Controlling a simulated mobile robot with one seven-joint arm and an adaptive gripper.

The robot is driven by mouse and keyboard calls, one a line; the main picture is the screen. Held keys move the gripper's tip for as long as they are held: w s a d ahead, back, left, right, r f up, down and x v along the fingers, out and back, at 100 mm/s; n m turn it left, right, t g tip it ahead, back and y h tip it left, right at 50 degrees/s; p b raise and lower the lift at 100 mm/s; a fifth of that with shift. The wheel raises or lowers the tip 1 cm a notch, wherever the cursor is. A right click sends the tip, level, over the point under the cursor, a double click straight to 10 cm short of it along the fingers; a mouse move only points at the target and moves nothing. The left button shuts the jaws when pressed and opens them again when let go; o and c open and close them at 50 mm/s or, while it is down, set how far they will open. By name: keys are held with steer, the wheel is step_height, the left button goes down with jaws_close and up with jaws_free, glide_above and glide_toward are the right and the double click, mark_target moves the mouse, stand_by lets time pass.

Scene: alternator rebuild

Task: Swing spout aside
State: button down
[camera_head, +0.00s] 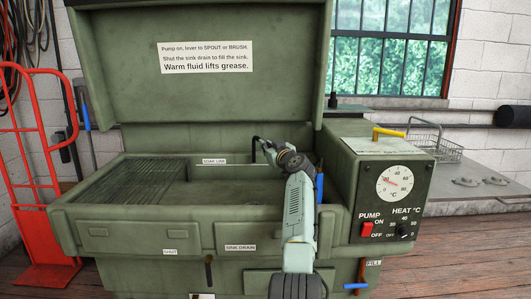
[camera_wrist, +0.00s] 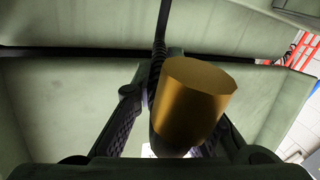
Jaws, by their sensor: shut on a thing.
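The spout (camera_head: 256,146) is a thin black bent tube at the back of the green parts washer's sink (camera_head: 235,188). In the wrist view the black spout tube (camera_wrist: 161,35) runs down between my fingers to a brass cylindrical end (camera_wrist: 190,100), close to the camera. My gripper (camera_head: 268,151) is at the spout, over the back of the sink. In the wrist view my gripper (camera_wrist: 155,100) has its dark fingers on both sides of the spout, shut on it. The brass end hides much of the right finger and the exact contact.
The raised lid (camera_head: 200,100) stands behind the sink. A control box (camera_head: 390,195) with a dial and red pump switch is at right. A slatted rack (camera_head: 135,180) lies left in the washer. A red hand truck (camera_head: 45,220) stands far left, a wire basket (camera_head: 435,148) far right.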

steer(key=c, duration=1.6)
jaws_free()
steer(key=shift+s+d, duration=0.1)
steer(key=shift+s, duration=0.05)
steer(key=v, duration=0.7)
steer(key=shift+s, duration=0.15)
steer(key=shift+r, duration=0.1)
steer(key=shift+c, duration=0.5)
